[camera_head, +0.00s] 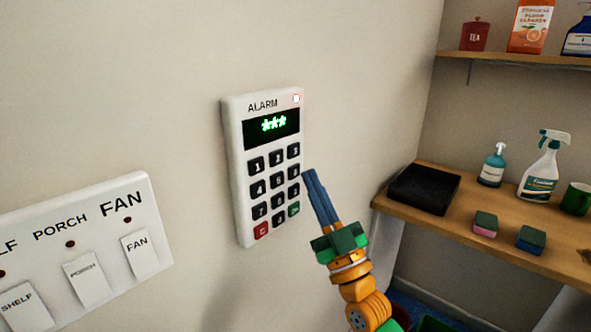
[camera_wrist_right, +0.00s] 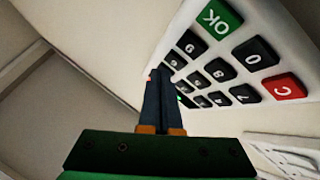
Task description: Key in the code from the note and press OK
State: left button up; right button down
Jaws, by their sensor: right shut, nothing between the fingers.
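The white alarm keypad (camera_head: 240,205) is on the wall in the head view, with black number keys, a red C key (camera_head: 262,230) and a green OK key (camera_head: 294,209). Its dark display (camera_head: 256,133) shows three green asterisks. My right gripper (camera_head: 308,173) is shut and empty, its fingertips by the keypad's right edge, near the 6 key. In the right wrist view the fingertips (camera_wrist_right: 159,74) overlap the far end of the key rows, close to the keypad's face; I cannot tell whether they touch a key. The OK key (camera_wrist_right: 218,18) is clear of them. No note shows. My left gripper is not in view.
A white switch panel (camera_head: 150,205) with PORCH and FAN switches is on the wall at lower left. A wooden shelf (camera_head: 480,235) at right holds a black tray (camera_head: 423,188), a spray bottle (camera_head: 540,170) and sponges. The wall between panel and keypad is bare.

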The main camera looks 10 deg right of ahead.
pick_arm(q)
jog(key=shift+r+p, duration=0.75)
jog(key=shift+p, duration=0.05)
pick_arm(e)
jog(key=s+d, duration=0.1)
jog(key=s, duration=0.1)
jog(key=s+d, duration=0.2)
dwell(2.0)
